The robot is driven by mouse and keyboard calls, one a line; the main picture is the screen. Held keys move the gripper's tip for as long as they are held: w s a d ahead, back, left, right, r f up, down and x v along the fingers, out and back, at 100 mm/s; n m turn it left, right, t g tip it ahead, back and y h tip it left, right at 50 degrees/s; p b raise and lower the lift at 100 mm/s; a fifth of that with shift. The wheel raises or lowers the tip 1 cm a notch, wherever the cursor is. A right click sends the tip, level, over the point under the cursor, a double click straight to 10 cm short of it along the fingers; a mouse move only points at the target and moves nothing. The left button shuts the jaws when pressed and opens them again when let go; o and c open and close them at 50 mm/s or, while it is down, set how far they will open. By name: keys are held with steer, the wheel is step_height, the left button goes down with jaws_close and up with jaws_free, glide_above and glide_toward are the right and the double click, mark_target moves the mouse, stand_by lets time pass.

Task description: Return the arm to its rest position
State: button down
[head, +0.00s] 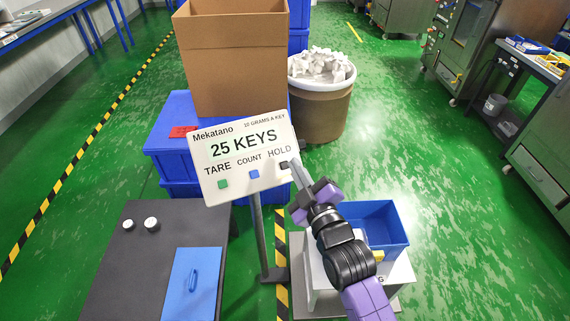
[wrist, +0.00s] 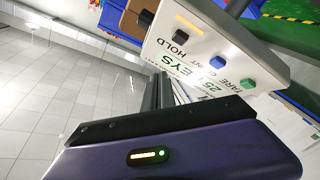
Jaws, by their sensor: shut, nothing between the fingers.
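My arm reaches up from the lower right in the head view. My gripper (head: 293,165) is shut and empty, its tips close to the HOLD button at the right of a white sign panel (head: 240,143). I cannot tell whether they touch. The panel reads "25 KEYS" and stands on a grey post, with green (head: 223,184) and blue (head: 254,174) buttons along its lower edge. In the wrist view the panel (wrist: 255,50) appears tilted, with the black HOLD button (wrist: 145,20) beyond my dark fingers (wrist: 160,88).
A blue bin (head: 393,220) stands beside and partly behind my arm. A brown drum (head: 320,115) with white contents and a cardboard box (head: 232,65) on blue crates (head: 168,133) stand behind the panel. A dark table (head: 130,265) is at left. Green floor is open at right.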

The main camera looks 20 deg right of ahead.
stand_by(0.5)
steer(key=s+f+m+g, duration=0.1)
steer(key=s+m+g, duration=0.2)
steer(key=s, duration=3.8)
steer(key=m, duration=0.5)
steer(key=shift+s+f+m, duration=0.2)
steer(key=shift+f+m, duration=0.05)
steer(key=shift+m, duration=0.05)
